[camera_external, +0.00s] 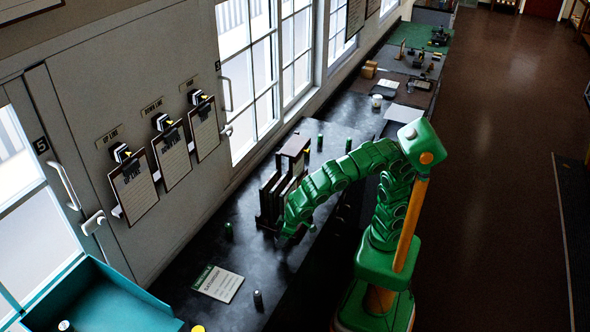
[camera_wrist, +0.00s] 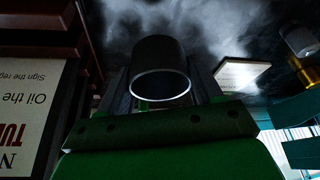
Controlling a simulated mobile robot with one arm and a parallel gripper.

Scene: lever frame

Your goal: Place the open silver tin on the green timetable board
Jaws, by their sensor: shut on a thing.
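The open silver tin (camera_wrist: 160,68) looks dark in the wrist view, with a bright round rim towards the camera. It sits between the two fingers of my gripper (camera_wrist: 165,92), which is shut on it. In the external view my gripper (camera_external: 292,232) is low beside the dark rack on the bench; the tin cannot be made out there. A white board with a green header (camera_external: 218,283), apparently the timetable board, lies flat on the bench, nearer the camera and left of my gripper. A pale card, likely this board (camera_wrist: 240,75), shows right of the tin in the wrist view.
The dark rack (camera_external: 272,192) stands close beside my gripper. A green canister (camera_external: 229,230) and a dark canister (camera_external: 258,299) stand near the board. A teal tray (camera_external: 100,300) is at bottom left. Clipboards (camera_external: 134,188) hang on the wall. Bare bench lies between gripper and board.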

